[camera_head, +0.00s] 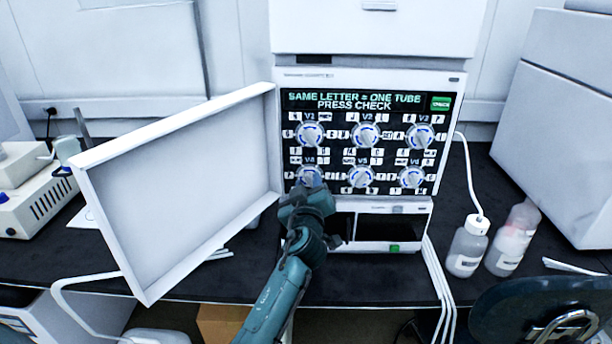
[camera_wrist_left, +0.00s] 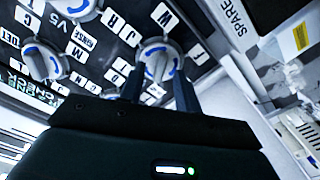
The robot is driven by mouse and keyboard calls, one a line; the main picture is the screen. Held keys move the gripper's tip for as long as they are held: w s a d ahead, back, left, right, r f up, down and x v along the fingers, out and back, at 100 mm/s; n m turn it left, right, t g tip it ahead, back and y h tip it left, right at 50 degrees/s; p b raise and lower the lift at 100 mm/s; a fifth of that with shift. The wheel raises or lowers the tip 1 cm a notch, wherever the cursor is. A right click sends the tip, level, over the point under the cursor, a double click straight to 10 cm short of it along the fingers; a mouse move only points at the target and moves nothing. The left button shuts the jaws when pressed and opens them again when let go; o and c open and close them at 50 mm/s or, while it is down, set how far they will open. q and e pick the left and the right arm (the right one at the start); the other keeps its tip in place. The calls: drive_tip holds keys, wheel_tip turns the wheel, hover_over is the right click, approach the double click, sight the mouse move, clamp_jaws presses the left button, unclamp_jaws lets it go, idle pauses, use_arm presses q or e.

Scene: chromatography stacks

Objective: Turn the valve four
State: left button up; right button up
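The valve panel (camera_head: 280,129) shows two rows of round white knobs with blue marks. Valve four (camera_head: 310,175), labelled V4, is the lower left knob, partly hidden by my left gripper (camera_head: 305,195) in the head view. In the left wrist view, my left gripper (camera_wrist_left: 158,85) is open and its two dark fingers point at the V4 knob (camera_wrist_left: 160,57), which shows between and just beyond the tips. I cannot tell whether they touch it. My right gripper is not in view.
Valve V5 (camera_head: 361,177) is right of V4, and V1 (camera_head: 310,134) is above it. A screen (camera_head: 365,100) reads "SAME LETTER = ONE TUBE, PRESS CHECK". An open white door (camera_head: 180,190) stands left of my arm. Bottles (camera_head: 467,248) stand at the right.

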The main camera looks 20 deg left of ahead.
use_arm(q)
drive_tip(key=shift+w+a, duration=0.1)
drive_tip(key=shift+w, duration=0.2)
drive_tip(key=shift+c, duration=0.4)
clamp_jaws()
